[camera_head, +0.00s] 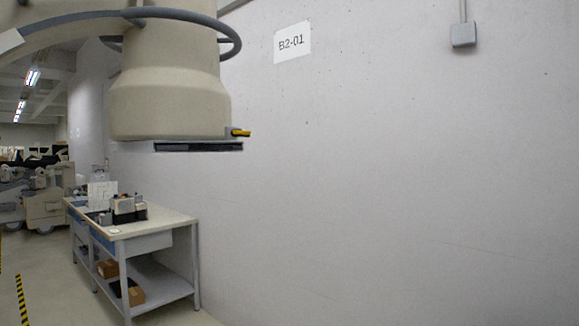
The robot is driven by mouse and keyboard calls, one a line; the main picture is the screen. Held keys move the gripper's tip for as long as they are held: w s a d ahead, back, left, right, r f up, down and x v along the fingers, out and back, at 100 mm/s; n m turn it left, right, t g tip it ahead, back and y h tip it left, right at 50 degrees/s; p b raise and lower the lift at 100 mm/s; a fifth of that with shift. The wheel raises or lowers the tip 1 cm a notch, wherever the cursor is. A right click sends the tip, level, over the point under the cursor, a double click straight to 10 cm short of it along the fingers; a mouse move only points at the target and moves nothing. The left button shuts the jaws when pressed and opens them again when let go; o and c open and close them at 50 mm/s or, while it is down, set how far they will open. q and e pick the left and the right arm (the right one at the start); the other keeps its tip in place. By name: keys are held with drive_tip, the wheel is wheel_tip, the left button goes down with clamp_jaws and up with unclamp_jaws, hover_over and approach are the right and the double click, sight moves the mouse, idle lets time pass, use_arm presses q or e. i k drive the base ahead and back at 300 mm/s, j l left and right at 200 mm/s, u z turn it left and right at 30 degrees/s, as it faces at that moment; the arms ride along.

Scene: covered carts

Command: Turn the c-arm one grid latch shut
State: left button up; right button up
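The beige c-arm head (170,95) hangs at the upper left, with a curved ring handle (235,32) around its top. A flat plate with a dark slot, the grid holder (198,147), sits at its lower edge. A small yellow and black latch (240,133) on a grey block sticks out to the right just above the plate. Its lever appears roughly level; I cannot tell if it is open or shut. Neither of my grippers is in view.
A workbench (150,228) with boxes and a small device (128,208) stands below the c-arm head against the wall. Covered carts (45,190) stand at the far left. A wall sign (292,43) and grey box (463,35) are on the bare wall; the right side is clear.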

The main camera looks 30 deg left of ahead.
sight(235, 133)
drive_tip(key=u, duration=1.25)
